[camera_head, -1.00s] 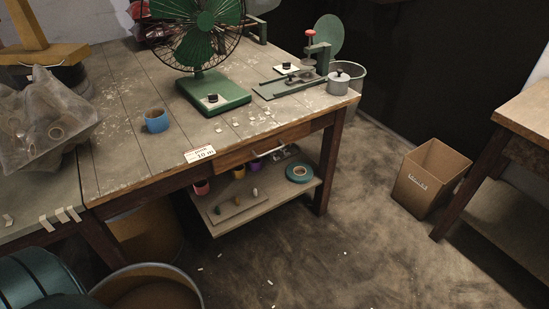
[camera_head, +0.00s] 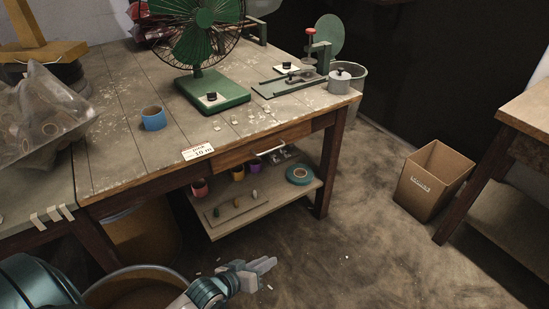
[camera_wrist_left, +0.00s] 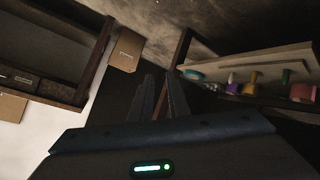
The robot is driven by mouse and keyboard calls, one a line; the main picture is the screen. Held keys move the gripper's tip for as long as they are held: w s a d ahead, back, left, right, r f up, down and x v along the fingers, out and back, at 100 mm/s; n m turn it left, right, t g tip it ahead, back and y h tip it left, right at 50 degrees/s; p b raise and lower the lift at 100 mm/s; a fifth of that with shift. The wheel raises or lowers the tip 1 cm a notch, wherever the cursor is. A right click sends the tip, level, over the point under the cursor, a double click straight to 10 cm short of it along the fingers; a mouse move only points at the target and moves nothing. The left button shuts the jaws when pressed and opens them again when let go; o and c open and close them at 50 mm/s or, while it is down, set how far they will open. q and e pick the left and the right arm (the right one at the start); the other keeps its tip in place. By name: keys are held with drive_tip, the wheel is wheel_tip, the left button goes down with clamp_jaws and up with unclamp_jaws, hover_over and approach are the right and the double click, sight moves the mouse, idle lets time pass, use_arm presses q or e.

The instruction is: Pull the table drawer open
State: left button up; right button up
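The work table (camera_head: 110,150) has a wooden drawer front (camera_head: 240,153) under its top edge, with a pale bar handle (camera_head: 270,150) near its right end. The drawer front looks flush with the table frame. My left gripper (camera_head: 270,264) is low over the floor, below and in front of the lower shelf, well apart from the handle. In the left wrist view its two dark fingers (camera_wrist_left: 160,98) stand apart with nothing between them. The drawer handle cannot be made out in that view. My right gripper is not in view.
A lower shelf (camera_head: 240,219) with several small items and a teal tape roll (camera_head: 300,174) sits under the drawer. A green fan (camera_head: 212,94), a blue roll (camera_head: 154,118) and a label card (camera_head: 198,152) are on top. A cardboard box (camera_head: 432,180) stands right. Floor in front is open.

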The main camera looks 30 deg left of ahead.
sight(275, 148)
use_arm(q)
drive_tip(key=w+a+r+n+t, duration=0.6)
drive_tip(key=w+a+r+t, duration=0.2)
drive_tip(key=w+a+r, duration=0.4)
wheel_tip(275, 148, up, 3)
drive_tip(key=shift+a+f+n+t+h, duration=0.1)
drive_tip(key=shift+a+n+t+h, duration=0.25)
drive_tip(key=shift+a, duration=0.9)
drive_tip(key=shift+w, duration=0.15)
drive_tip(key=x, duration=1.7)
drive_tip(key=shift+w+d, duration=0.1)
drive_tip(key=shift+w, duration=0.1)
clamp_jaws()
